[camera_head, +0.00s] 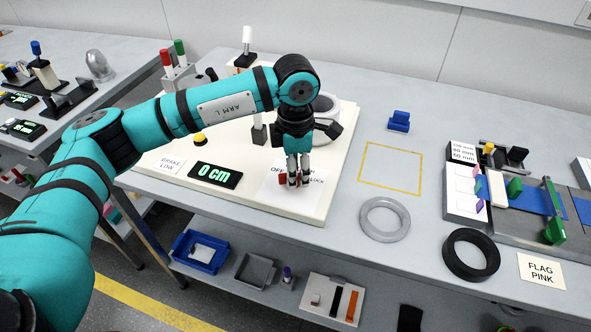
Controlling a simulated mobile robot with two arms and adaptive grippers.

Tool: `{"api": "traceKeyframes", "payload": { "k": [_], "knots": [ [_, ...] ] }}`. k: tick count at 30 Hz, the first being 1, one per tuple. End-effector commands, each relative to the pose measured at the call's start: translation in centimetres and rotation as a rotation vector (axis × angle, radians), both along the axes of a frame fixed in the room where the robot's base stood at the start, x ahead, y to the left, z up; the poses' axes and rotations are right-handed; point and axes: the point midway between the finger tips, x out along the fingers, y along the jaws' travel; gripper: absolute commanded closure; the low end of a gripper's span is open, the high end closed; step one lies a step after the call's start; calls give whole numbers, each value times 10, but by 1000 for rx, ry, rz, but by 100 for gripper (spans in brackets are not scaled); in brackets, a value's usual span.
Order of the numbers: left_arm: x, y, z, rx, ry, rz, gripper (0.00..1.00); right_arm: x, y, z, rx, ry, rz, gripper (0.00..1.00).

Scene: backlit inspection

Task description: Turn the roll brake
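A cream-coloured unit (157,181) stands on the grey bench. Near its front right corner is a white label plate (272,196) with OFF and LOCK partly readable. A small red part (284,182), which looks like the brake handle, shows at this plate. My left gripper (294,182) points down right at the red part and hides most of it. Its fingers are close together; whether they grip the red part is not clear. A card reading BRAKE LOW (172,162) lies left of a display showing 0 cm (214,175). My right gripper is not in view.
Right of the unit are a yellow outlined square (391,169), a clear ring (384,219), a black ring (471,254) and a blue block (399,121). A flag station (520,205) fills the right. A yellow button (200,140) sits beneath my arm. The outlined square is empty.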

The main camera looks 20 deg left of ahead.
Motion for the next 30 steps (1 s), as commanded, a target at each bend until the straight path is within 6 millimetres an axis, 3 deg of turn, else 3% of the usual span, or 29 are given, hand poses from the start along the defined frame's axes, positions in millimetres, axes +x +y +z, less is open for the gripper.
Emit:
{"api": "traceKeyframes", "payload": {
  "k": [7, 11, 24, 30],
  "knots": [
    [0, 0, 0, 1, 3, 0, 66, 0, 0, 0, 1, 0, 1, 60],
    [0, 0, 11, 0, 1, 0, 66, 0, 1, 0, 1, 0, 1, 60],
    [0, 0, 98, -1, -2, 0, 66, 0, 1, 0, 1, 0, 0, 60],
    [0, 0, 117, 0, 1, 1, 66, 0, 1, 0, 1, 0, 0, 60]
  ]
}}
